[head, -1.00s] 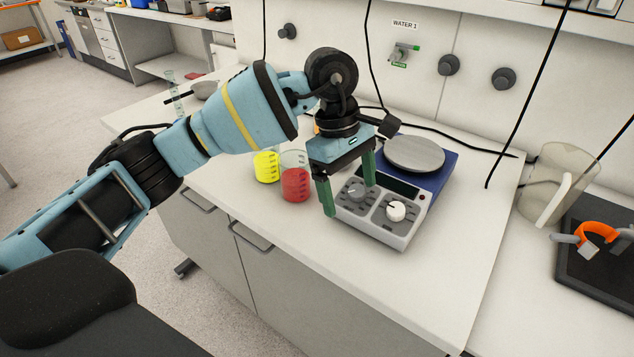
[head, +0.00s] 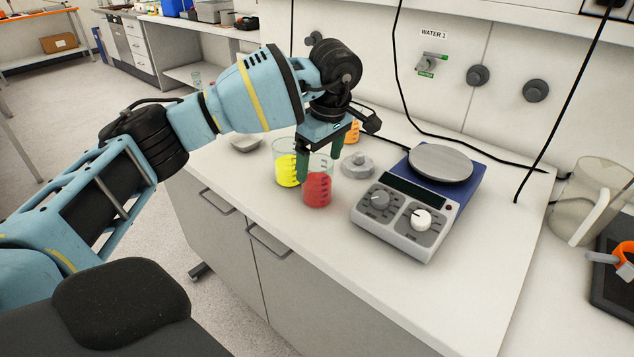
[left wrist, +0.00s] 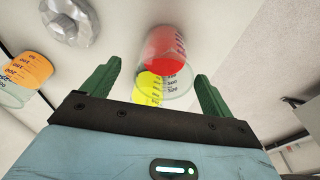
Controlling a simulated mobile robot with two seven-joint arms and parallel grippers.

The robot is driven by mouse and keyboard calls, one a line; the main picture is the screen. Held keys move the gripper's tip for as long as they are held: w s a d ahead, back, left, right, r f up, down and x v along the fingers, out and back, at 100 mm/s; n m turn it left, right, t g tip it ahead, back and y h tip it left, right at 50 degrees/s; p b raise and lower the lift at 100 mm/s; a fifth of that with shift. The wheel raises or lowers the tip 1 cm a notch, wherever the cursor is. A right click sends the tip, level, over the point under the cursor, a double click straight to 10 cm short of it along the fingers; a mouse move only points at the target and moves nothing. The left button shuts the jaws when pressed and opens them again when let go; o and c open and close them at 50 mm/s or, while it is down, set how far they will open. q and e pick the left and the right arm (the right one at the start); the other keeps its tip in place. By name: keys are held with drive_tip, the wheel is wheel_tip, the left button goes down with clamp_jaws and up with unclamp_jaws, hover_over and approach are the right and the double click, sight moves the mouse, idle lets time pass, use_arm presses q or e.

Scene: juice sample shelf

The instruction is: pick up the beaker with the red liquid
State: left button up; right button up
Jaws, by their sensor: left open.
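The beaker with the red liquid (head: 317,187) stands upright on the white bench in the head view. My left gripper (head: 321,150) is above it, pointing down, with its green fingers near the beaker's rim. In the left wrist view the red beaker (left wrist: 165,54) shows between and beyond the open, empty fingers (left wrist: 158,85). A beaker with yellow liquid (head: 286,170) stands just left of the red one; it also shows partly behind it in the left wrist view (left wrist: 148,90). Whether the fingers touch the red beaker cannot be told. My right gripper is not in view.
A beaker with orange liquid (head: 352,132) stands behind my gripper. A grey metal object (head: 357,165) and a blue and white hotplate (head: 408,218) stand to the right. A clear jug (head: 592,200) is at far right. The front bench area is clear.

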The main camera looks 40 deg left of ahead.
use_arm(q)
drive_tip(key=shift+s+a+f, duration=0.1)
drive_tip(key=shift+a+f, duration=0.1)
drive_tip(key=shift+f, duration=1.1)
drive_tip(key=shift+s+a+f, duration=0.1)
drive_tip(key=shift+a+f, duration=0.1)
drive_tip(key=shift+f, duration=1.05)
drive_tip(key=c, duration=1.2)
